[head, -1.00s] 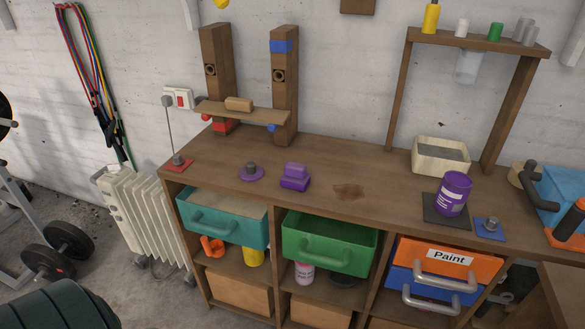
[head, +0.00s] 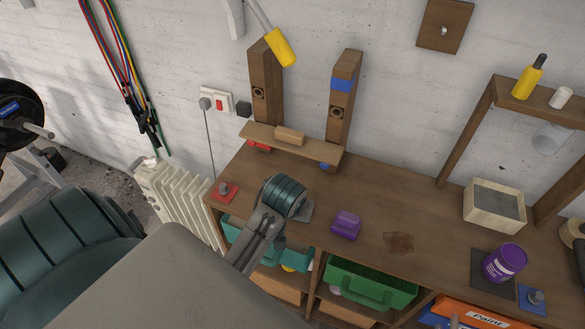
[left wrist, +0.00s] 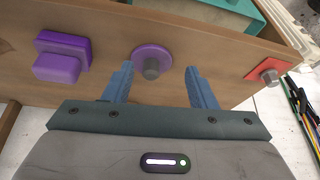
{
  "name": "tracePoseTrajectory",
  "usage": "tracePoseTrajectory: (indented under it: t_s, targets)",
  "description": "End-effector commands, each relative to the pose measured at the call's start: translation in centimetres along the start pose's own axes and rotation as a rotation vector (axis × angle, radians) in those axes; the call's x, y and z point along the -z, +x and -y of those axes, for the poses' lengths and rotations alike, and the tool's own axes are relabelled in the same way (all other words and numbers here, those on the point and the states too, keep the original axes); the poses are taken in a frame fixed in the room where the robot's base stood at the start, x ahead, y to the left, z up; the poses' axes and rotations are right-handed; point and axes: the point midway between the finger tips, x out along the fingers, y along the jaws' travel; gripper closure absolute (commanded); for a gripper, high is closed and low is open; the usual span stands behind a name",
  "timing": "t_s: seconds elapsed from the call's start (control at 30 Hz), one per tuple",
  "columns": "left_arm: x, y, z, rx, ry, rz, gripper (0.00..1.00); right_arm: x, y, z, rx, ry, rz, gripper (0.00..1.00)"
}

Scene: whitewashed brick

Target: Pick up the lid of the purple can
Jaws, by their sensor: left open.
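The purple can (head: 503,264) with a white label stands on a dark square mat at the right of the bench in the head view. A flat round purple lid (left wrist: 140,54) with a grey knob (left wrist: 152,69) lies on the bench in the left wrist view. My arm hides this lid in the head view. My left gripper (left wrist: 161,82) is open and empty, its two fingers pointing toward the lid with the knob between their lines. The fingers look apart from the lid. The left gripper's fingers are largely hidden in the head view. My right gripper is not in view.
A purple block (head: 346,224) lies beside the lid. A red plate with a knob (head: 224,190) is at the bench's left end. A wooden stand (head: 292,147) rises behind. Open teal and green (head: 372,284) drawers jut out in front.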

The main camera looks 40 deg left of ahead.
Motion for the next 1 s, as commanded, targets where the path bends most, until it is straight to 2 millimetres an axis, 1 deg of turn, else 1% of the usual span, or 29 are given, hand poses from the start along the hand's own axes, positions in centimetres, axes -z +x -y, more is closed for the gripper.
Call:
tracePoseTrajectory:
  t_s: [0.03, 0.1, 0.2, 0.3, 0.37, 0.43, 0.6, 0.7, 0.8, 0.9, 1.0]
  targets:
    - [1.3, -0.6, -0.3, 0.003, -0.032, -0.004, 0.49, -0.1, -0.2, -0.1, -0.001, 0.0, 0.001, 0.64]
    - [2.5, -0.9, -0.7, 0.009, -0.073, -0.005, 0.49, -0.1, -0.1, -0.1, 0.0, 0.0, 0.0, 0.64]
    - [4.1, -1.3, -1.1, 0.015, -0.12, -0.008, 0.49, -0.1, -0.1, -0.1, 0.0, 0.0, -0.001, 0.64]
    - [5.0, -1.6, -1.4, 0.019, -0.15, -0.009, 0.49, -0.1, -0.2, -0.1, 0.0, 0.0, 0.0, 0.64]
    - [5.3, -1.3, -1.4, 0.022, -0.159, -0.008, 0.49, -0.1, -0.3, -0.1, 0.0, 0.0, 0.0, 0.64]
    - [5.3, -0.5, -1.4, 0.025, -0.16, -0.005, 0.49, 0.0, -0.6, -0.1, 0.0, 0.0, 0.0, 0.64]
    - [5.3, 2.3, -1.3, 0.024, -0.16, -0.005, 0.49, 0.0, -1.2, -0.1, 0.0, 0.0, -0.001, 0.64]
    - [5.3, 3.4, -1.3, 0.023, -0.159, -0.006, 0.49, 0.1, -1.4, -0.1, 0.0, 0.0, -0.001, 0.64]
    - [5.3, 4.0, -1.3, 0.022, -0.16, -0.008, 0.49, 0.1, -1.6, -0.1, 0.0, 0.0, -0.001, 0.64]
    - [5.2, 4.7, -1.2, 0.023, -0.159, -0.006, 0.49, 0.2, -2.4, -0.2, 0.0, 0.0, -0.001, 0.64]
    - [4.9, 6.1, -1.1, 0.024, -0.159, -0.003, 0.49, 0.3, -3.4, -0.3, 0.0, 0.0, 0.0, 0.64]
